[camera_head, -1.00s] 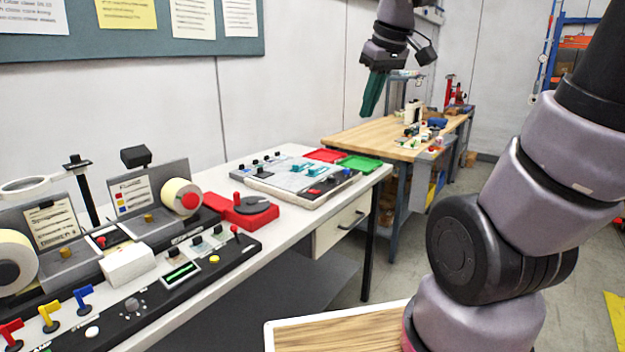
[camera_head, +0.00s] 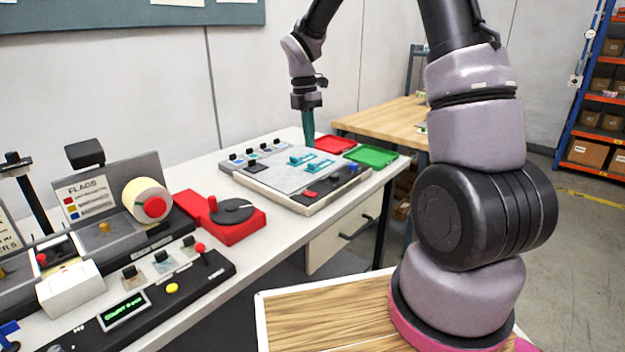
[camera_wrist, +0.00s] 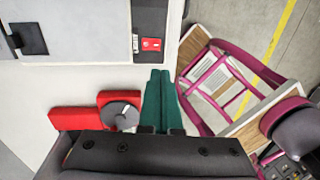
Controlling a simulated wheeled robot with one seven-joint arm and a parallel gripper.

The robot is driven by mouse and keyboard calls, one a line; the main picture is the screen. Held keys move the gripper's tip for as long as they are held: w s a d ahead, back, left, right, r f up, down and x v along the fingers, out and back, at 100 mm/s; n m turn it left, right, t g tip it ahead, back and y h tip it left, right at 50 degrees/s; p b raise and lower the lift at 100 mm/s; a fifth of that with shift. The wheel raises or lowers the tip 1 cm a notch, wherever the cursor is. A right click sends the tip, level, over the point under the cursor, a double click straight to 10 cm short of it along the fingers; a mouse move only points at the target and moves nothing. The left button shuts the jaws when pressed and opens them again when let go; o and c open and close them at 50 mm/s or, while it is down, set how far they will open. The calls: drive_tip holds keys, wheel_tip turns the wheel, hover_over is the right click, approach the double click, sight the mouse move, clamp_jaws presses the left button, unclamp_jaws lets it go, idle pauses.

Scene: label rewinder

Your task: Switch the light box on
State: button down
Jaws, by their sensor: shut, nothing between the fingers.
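The light box (camera_head: 290,178) is a flat grey-white panel on the white bench, with teal pieces on its surface and a dark strip along its front edge. A small red switch (camera_head: 310,194) sits at the near end of that strip. In the wrist view the red switch (camera_wrist: 151,44) lies beside a small white label, ahead of the fingertips. I cannot tell whether it is on. My gripper (camera_head: 309,143) has teal fingers pointing down and shut, with nothing held. In the wrist view my gripper (camera_wrist: 160,72) is apart from the switch.
A red base with a dark disc (camera_head: 232,211) stands left of the light box. Red (camera_head: 333,144) and green (camera_head: 371,157) trays lie behind it to the right. A black control strip with a green display (camera_head: 123,311) and a label roll (camera_head: 147,199) stand at left.

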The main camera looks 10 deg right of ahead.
sight(314, 194)
drive_tip(key=shift+w+f, duration=0.2)
drive_tip(key=shift+w, duration=0.1)
drive_tip(key=f, duration=0.4)
drive_tip(key=s+f, duration=0.1)
drive_tip(key=f, duration=0.8)
drive_tip(key=shift+s+d+f, duration=0.2)
drive_tip(key=shift+d+f, duration=0.1)
drive_tip(key=shift+d, duration=0.1)
drive_tip(key=shift+f, duration=0.15)
drive_tip(key=shift+s+d+f, duration=0.1)
drive_tip(key=shift+s+f, duration=0.05)
drive_tip(key=shift+f, duration=0.1)
